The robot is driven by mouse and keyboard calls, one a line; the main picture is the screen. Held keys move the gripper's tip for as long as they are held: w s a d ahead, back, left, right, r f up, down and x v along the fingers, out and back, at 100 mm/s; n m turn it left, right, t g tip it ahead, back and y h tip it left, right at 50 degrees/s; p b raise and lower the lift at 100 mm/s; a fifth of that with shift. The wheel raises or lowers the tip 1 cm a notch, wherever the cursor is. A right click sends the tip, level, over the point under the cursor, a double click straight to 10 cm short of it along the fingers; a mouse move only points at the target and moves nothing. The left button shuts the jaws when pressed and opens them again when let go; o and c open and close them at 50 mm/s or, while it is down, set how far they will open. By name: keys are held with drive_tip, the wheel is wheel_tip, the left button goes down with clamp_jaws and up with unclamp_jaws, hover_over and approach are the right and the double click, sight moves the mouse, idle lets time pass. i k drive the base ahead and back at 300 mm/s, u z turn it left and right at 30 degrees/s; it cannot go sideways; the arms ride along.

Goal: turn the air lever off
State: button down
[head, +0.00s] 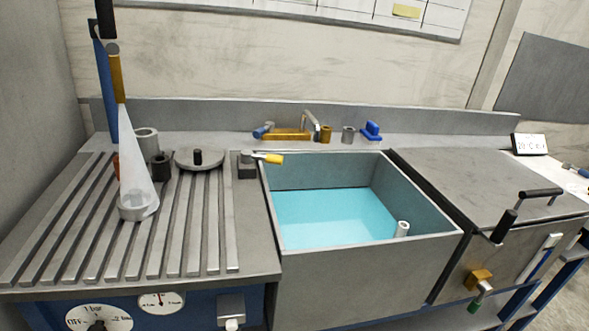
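A round white dial plate (97,318) marked OFF, 1 bar and 2 bar is on the blue front panel below the ribbed drainboard, cut off by the bottom edge. A dark piece sits at its middle; I cannot tell which mark it points to. A brass nozzle (118,78) hangs from a blue post at the left. A short lever with a yellow end (270,158) sits at the sink's back left corner. My gripper is not in view.
A sink basin (365,272) with blue water is in the middle. A brass tap (290,134) stands behind it. A lidded grey box (480,175) with black handles is on the right. A small gauge (161,302) is beside the dial. Several small parts stand at the drainboard's back.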

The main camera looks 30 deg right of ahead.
sight(248, 156)
drive_tip(key=k, duration=0.7)
drive_tip(key=z, duration=0.65)
drive_tip(key=i, duration=2.05)
drive_tip(key=u, duration=0.7)
